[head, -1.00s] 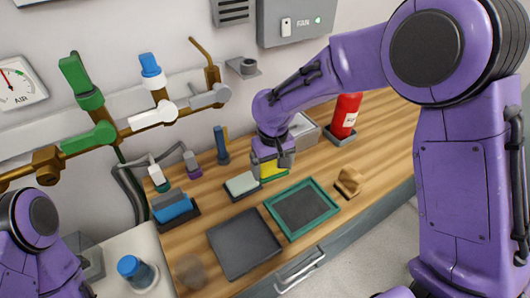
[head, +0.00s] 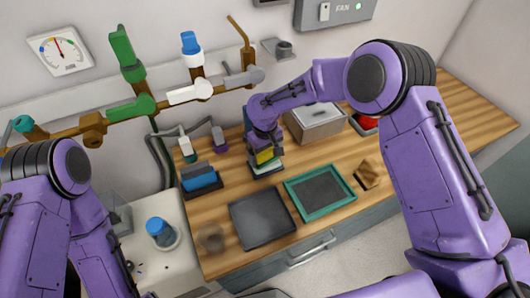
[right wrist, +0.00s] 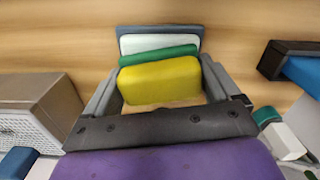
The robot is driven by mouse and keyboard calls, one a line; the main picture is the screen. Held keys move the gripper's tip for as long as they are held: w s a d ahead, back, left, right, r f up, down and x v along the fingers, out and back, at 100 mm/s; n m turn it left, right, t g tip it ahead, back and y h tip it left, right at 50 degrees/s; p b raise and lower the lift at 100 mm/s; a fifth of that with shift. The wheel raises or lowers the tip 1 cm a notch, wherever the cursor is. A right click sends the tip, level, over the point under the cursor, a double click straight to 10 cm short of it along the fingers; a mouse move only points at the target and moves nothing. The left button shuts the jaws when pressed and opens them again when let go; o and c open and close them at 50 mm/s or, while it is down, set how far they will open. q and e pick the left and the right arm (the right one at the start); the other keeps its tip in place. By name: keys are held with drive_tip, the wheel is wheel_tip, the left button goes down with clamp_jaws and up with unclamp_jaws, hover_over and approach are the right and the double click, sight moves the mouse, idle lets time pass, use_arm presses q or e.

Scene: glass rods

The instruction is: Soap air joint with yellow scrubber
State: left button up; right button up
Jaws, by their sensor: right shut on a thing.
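My right gripper (head: 266,146) is shut on the yellow scrubber (head: 265,156), a yellow block with a green layer. The right wrist view shows the scrubber (right wrist: 160,81) between both fingers. It is at or just above a pale pad in a grey holder (right wrist: 160,42); I cannot tell whether they touch. A brass pipe (head: 65,130) on the wall carries green (head: 130,108), white (head: 190,93) and grey (head: 243,78) fittings. I cannot tell which is the air joint. My left arm is at the left; its gripper is out of view.
A dial gauge (head: 60,50) hangs at upper left. On the wooden counter are a blue block in a dark holder (head: 200,180), a dark tray (head: 262,218), a green-rimmed tray (head: 320,190), a wooden block (head: 368,174) and a grey box (head: 316,122). A blue-capped bottle (head: 160,232) stands at lower left.

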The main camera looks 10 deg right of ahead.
sight(266, 152)
drive_tip(key=shift+s+r, duration=0.1)
drive_tip(key=shift+f, duration=0.55)
idle(0.8)
drive_tip(key=shift+f, duration=0.1)
idle(1.2)
wheel_tip(266, 152, up, 6)
drive_tip(key=p, duration=0.5)
drive_tip(key=shift+p, duration=0.4)
drive_tip(key=shift+d+r+p, duration=0.15)
drive_tip(key=shift+r+p, duration=0.45)
drive_tip(key=shift+r, duration=0.15)
drive_tip(key=shift+s+f, duration=0.1)
drive_tip(key=shift+f, duration=0.05)
